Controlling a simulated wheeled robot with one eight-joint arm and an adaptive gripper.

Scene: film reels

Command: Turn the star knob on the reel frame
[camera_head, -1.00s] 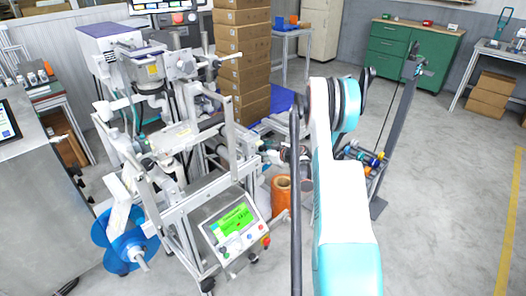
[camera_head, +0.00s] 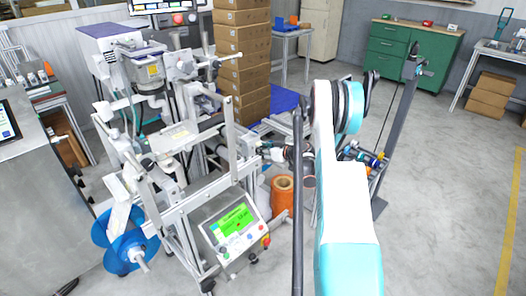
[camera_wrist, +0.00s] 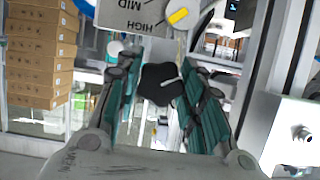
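The star knob (camera_wrist: 160,84) is black and lobed with a short white mark, in the middle of the wrist view. My gripper (camera_wrist: 162,78) is open, with one teal-padded finger on each side of the knob. I cannot tell whether either pad touches it. A grey plate (camera_wrist: 140,14) reading MID and HIGH, with a yellow marker, shows just above the knob. In the head view the reel frame (camera_head: 188,210) is a silver machine at left centre. My gripper (camera_head: 268,152) is at its right side there, and the knob is hidden or too small to make out.
A light metal upright (camera_wrist: 270,75) stands close to the right finger in the wrist view. A control box with a green screen (camera_head: 236,222) is on the frame's front. Stacked cartons (camera_head: 242,60) are behind. Floor at right is open.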

